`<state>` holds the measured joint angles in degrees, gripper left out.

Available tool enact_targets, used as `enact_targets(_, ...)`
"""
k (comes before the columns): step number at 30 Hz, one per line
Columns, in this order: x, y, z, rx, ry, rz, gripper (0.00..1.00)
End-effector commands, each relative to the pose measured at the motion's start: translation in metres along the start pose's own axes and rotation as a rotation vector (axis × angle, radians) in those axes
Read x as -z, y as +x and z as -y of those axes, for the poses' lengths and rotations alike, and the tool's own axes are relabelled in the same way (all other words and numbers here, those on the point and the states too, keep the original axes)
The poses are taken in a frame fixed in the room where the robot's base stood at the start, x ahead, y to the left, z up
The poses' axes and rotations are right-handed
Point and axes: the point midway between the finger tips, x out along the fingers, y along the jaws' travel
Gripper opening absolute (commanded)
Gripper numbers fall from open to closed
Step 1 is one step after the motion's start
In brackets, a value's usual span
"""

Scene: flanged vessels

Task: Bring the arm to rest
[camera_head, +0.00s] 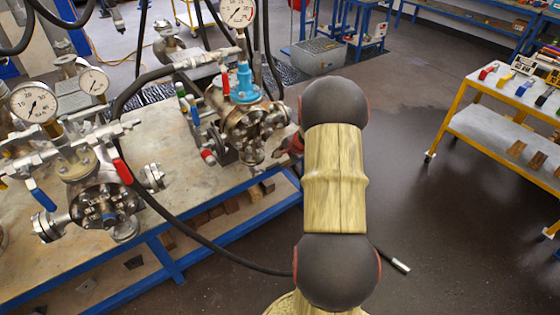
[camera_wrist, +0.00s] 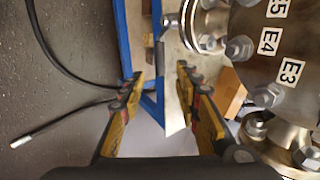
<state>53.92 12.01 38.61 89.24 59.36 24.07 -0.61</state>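My arm (camera_head: 335,180) rises in the middle of the head view, with dark round joints and a wood-patterned link. It hides most of my gripper there. In the wrist view my gripper (camera_wrist: 160,77) has two yellow and black fingers with red parts. The fingers stand apart with nothing between them. Behind them are the blue table frame and the table edge. A metal flanged vessel (camera_wrist: 265,45) with labels E5, E4 and E3 is close on the right of the wrist view. Whether a finger touches it, I cannot tell.
The workbench (camera_head: 195,225) on the left bears flanged vessels (camera_head: 108,205), (camera_head: 252,122), gauges and valves. A black hose (camera_head: 220,250) loops off it to the floor and ends in a metal tip (camera_head: 400,266). A yellow cart (camera_head: 500,125) stands right.

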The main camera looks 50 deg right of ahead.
Motion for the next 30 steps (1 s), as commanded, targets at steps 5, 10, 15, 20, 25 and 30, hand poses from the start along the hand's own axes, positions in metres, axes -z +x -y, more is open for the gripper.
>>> enact_targets(5, 0.0, 0.0, 0.0, 0.0, 0.0, 0.0, 0.33)
enact_targets(10, 0.0, 0.001, 0.0, 0.0, 0.0, 0.0, 0.33)
enact_targets(15, -0.002, 0.001, 0.0, 0.0, 0.001, 0.005, 0.33)
enact_targets(20, -0.024, 0.002, -0.021, -0.046, -0.05, 0.074, 0.33)
enact_targets(25, -0.07, -0.026, -0.062, -0.148, -0.192, 0.189, 0.33)
enact_targets(30, -0.135, -0.086, -0.068, -0.219, -0.428, 0.279, 0.33)
